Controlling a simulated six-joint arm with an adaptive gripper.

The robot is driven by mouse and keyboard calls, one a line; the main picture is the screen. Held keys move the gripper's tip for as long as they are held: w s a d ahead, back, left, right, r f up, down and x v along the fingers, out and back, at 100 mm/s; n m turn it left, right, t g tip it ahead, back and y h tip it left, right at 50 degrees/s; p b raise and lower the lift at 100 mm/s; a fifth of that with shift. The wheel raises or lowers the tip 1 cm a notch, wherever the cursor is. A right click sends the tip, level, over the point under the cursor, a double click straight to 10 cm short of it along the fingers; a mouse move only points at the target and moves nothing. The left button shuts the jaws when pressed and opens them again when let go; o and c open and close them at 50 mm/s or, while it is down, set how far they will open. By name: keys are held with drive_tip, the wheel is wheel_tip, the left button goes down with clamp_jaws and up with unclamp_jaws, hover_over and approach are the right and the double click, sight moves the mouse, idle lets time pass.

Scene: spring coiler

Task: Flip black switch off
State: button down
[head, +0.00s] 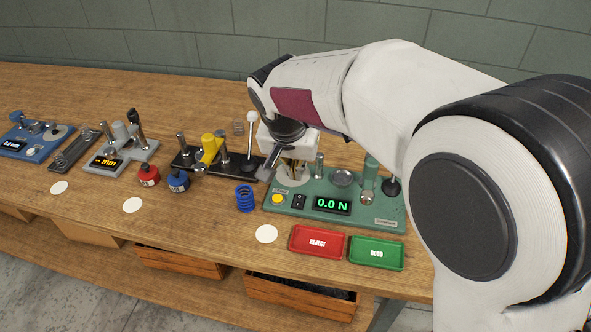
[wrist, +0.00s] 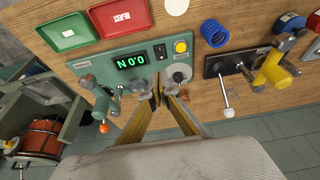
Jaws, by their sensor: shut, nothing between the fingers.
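The black switch (head: 299,201) is a small rocker on the front of the green tester (head: 384,214), between a yellow button (head: 277,199) and the display (head: 332,205) reading "0.0 N". The display is lit. In the wrist view the black switch (wrist: 160,51) is in plain sight beyond the fingertips. Which side of the rocker is pressed is too small to tell. My gripper (wrist: 157,88) is shut and empty, its fingertips over the tester's rear part by a round pale disc, apart from the switch. In the head view my gripper (head: 291,168) is partly hidden by my wrist.
A blue spring (head: 244,199) stands left of the tester. The red reject tray (head: 317,243) and green good tray (head: 376,253) lie in front. Metal posts and a black-knobbed lever (head: 390,187) rise from the tester. A black fixture with a yellow part (head: 210,148) stands further left.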

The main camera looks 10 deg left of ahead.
sight(300, 196)
drive_tip(key=shift+w+a+r, duration=0.1)
drive_tip(key=shift+w+r, duration=0.25)
drive_tip(key=shift+w, duration=0.35)
drive_tip(key=shift+f, duration=0.15)
drive_tip(key=x, duration=1.3)
drive_tip(key=shift+s+f, duration=0.2)
drive_tip(key=shift+f, duration=0.25)
